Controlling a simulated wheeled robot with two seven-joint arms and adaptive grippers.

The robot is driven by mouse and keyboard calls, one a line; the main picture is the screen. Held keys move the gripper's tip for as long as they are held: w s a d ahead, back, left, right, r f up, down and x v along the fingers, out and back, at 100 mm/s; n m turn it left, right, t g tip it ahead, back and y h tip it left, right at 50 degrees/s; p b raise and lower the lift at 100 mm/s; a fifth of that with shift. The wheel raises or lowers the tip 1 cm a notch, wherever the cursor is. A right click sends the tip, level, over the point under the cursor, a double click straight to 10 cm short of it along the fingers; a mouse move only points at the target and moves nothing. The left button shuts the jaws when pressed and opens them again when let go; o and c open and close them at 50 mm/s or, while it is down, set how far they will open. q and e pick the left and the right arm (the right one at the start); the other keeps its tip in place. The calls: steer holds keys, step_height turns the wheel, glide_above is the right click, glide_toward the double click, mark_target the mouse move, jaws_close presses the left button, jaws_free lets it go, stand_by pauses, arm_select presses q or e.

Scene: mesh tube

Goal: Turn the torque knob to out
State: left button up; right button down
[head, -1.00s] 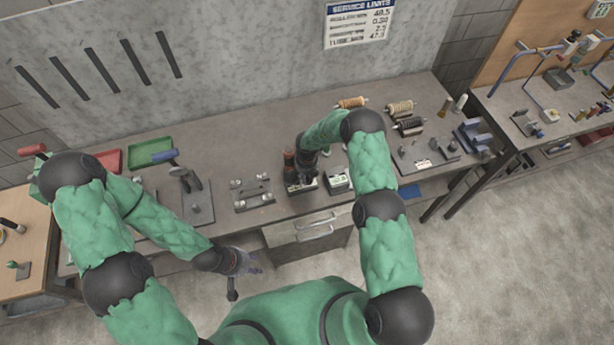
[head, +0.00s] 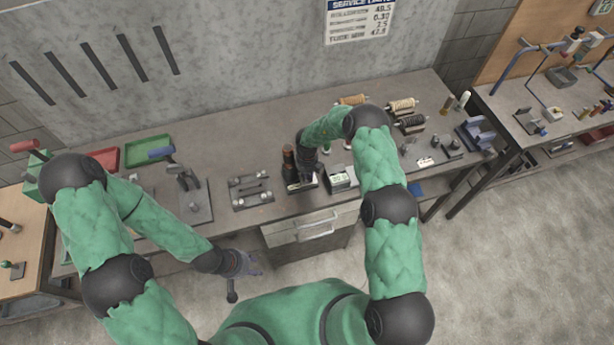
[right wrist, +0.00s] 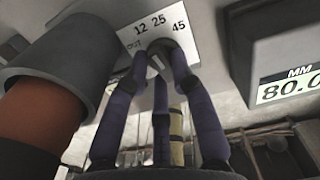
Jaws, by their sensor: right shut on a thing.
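The torque knob (right wrist: 164,46) is a dark round knob on a white dial plate (right wrist: 148,28) in the right wrist view. The plate reads OUT at the left, then 12, 25 and 45 towards the right. My right gripper (right wrist: 168,62) is shut on the knob, with purple fingers on both sides of it. The fingers hide part of the knob, and I cannot tell which mark it points to. In the head view my right gripper (head: 307,170) is over the bench, mostly hidden by its arm. My left gripper (head: 245,265) hangs empty in front of the bench, its fingers unclear.
A dark cylinder with a red-brown part (right wrist: 45,80) stands close left of my right fingers. A box with an 80.0 MM display (right wrist: 285,85) is at the right; it also shows in the head view (head: 340,180). A drawer (head: 312,228) is below.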

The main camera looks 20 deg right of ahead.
mark_target(289, 162)
steer(key=n, duration=0.4)
steer(key=shift+s+n+b, duration=0.1)
steer(key=shift+n+b, duration=0.2)
steer(key=shift+b, duration=0.05)
steer(key=shift+d+n, duration=0.1)
steer(key=shift+n, duration=1.9)
steer(key=c, duration=1)
jaws_free()
steer(key=shift+c, duration=0.2)
step_height(289, 162, up, 12)
steer(key=shift+s, duration=0.1)
